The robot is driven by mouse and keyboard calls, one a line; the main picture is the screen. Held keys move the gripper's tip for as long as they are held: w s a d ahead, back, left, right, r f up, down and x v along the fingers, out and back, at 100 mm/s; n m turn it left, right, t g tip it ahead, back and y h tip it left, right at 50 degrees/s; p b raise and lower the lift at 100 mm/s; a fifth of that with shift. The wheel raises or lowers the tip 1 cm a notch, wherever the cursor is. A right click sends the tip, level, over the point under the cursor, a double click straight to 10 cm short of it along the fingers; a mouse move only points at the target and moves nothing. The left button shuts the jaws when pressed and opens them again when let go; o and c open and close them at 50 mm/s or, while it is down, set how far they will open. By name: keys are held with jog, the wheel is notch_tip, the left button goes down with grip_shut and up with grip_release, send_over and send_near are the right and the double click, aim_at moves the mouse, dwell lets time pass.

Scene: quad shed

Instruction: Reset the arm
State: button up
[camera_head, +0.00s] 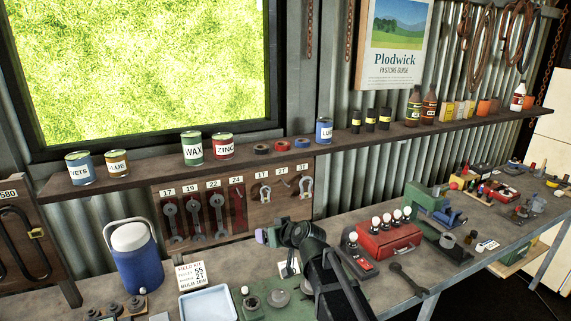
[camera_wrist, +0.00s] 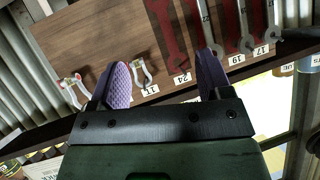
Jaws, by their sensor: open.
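My gripper (camera_head: 264,237) is above the workbench in the head view, in front of the lower part of the tool board. My dark arm rises from the bottom edge of that view. In the wrist view my gripper (camera_wrist: 164,75) shows two purple padded fingers spread apart with nothing between them. The wooden tool board (camera_wrist: 95,40) lies beyond the fingers, and the picture is upside down. A red-backed wrench slot labelled 24 (camera_wrist: 170,40) and a shackle (camera_wrist: 142,75) show between or near the fingers, apart from them.
A shelf (camera_head: 330,142) with cans and bottles runs above the bench. A blue cooler (camera_head: 137,258), a pale blue tray (camera_head: 208,303), a red box with white bulbs (camera_head: 388,240) and a green vise-like tool (camera_head: 430,208) stand on the bench around my arm.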

jog(key=s+d+f+m+g+h+b, duration=0.2)
jog(key=s+d+f+g+h+b, duration=0.1)
jog(key=s+d+f, duration=0.5)
jog(key=s+d+f+m+g+h+b, duration=0.3)
jog(key=s+d+f+g, duration=0.3)
jog(key=s+d, duration=0.8)
notch_tip(320, 180, down, 3)
jog(key=shift+s+d+r+m+h+b, duration=0.1)
jog(key=shift+s+d+m+h+b, duration=0.2)
jog(key=shift+s+h+b, duration=0.55)
jog(key=shift+s, duration=0.25)
